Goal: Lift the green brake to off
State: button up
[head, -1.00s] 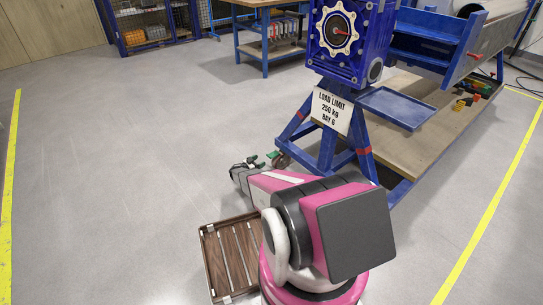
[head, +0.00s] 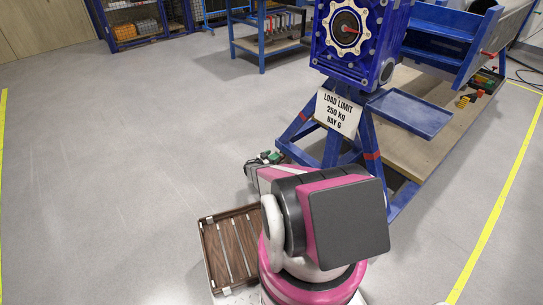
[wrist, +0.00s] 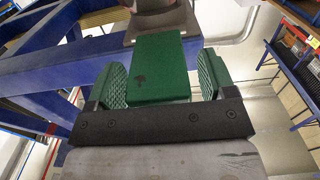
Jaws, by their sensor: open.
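The green brake (wrist: 160,62) is a flat green block on a grey mount at the foot of the blue jig stand. My gripper (wrist: 163,78) is open, with one green ribbed finger on each side of the brake and a narrow gap showing on both sides. The brake lies between the fingers and does not look clamped. In the head view my gripper (head: 263,159) is small beside the stand's left foot, with the brake (head: 275,156) partly hidden by it.
The blue stand's legs (head: 296,125) rise close to my gripper. A load limit sign (head: 338,112) hangs above, under the blue gearbox (head: 356,38). A blue tray (head: 411,112) juts out right. A slatted wooden crate (head: 229,250) lies near my base. The floor at left is clear.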

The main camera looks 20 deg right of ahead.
jog(key=c, duration=1.3)
jog(key=shift+r+y, duration=0.4)
jog(key=shift+d+r+g+y, duration=0.25)
jog(key=shift+g+y, duration=0.25)
jog(key=shift+y, duration=0.5)
jog(key=shift+w, duration=0.1)
jog(key=o, duration=1.3)
jog(key=shift+a+r, duration=0.1)
jog(key=v, duration=1)
jog(key=shift+a, duration=0.3)
